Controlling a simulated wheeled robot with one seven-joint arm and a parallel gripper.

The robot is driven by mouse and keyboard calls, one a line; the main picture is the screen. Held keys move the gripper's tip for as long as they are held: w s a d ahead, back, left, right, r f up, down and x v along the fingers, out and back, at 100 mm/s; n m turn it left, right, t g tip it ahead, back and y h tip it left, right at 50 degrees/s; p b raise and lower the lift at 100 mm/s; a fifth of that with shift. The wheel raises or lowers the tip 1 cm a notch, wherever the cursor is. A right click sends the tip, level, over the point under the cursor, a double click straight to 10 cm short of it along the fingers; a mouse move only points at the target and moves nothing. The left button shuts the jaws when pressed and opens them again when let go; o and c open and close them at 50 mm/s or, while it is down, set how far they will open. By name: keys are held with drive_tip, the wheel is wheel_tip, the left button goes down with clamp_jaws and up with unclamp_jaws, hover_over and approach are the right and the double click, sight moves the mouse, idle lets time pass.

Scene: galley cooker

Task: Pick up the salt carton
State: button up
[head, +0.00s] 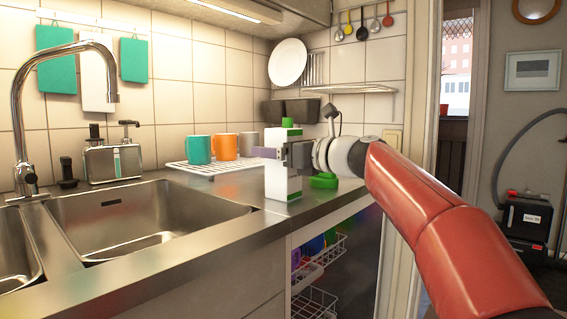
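A white carton with green bands (283,181), which looks like the salt carton, stands upright on the counter near its front edge. My gripper (270,153) reaches in from the right and lies across the upper part of the carton, hiding its middle. The carton's green top shows above the gripper and its white lower part below. I cannot tell from this view whether the fingers are closed on it or only around or in front of it.
Teal (198,150), orange (224,147) and grey mugs stand on a white rack (190,167) behind left. A green object (323,181) lies close right of the carton. The sink (150,218) and tap (20,120) are left. Wire baskets (312,300) sit below the counter.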

drive_tip(key=shift+w+a, duration=0.1)
drive_tip(key=shift+a, duration=0.05)
drive_tip(key=c, duration=1.2)
drive_tip(key=shift+c, duration=0.3)
drive_tip(key=shift+r, duration=0.1)
